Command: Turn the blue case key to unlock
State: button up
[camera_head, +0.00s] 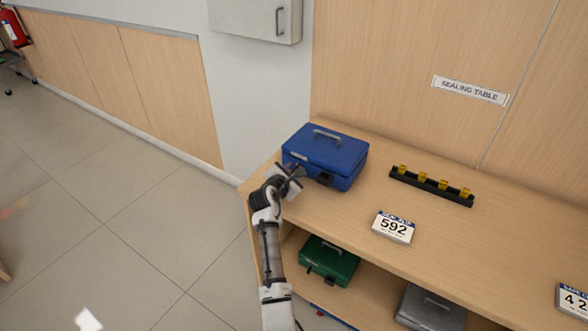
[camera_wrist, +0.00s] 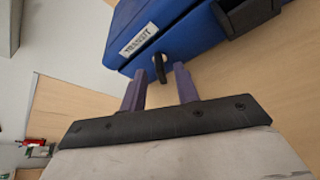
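The blue case (camera_head: 325,154) stands on the left end of the wooden counter, its lid closed and its handle on top. In the wrist view the blue case (camera_wrist: 165,25) shows a white label and, beside it, a dark key (camera_wrist: 160,68) in its front face. My gripper (camera_head: 297,172) is at the front left of the case. In the wrist view my gripper (camera_wrist: 160,85) is open, its two purple fingers apart with the key between and just beyond their tips. Whether a finger touches the key or case I cannot tell.
A black rack with several yellow pieces (camera_head: 432,186) and a 592 card (camera_head: 393,227) lie to the right on the counter (camera_head: 470,240). A green case (camera_head: 329,262) and a grey case (camera_head: 430,308) sit on the shelf below. A black latch (camera_wrist: 246,14) juts from the blue case.

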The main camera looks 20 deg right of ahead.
jog(key=shift+x, duration=0.8)
grip_shut()
jog(key=shift+s+d+f+m+t+y+b, duration=0.15)
jog(key=shift+f+m+t+y+b, duration=0.2)
jog(key=shift+m+t+b, duration=0.45)
jog(key=shift+r+m, duration=0.15)
jog(key=shift+m, duration=0.75)
grip_release()
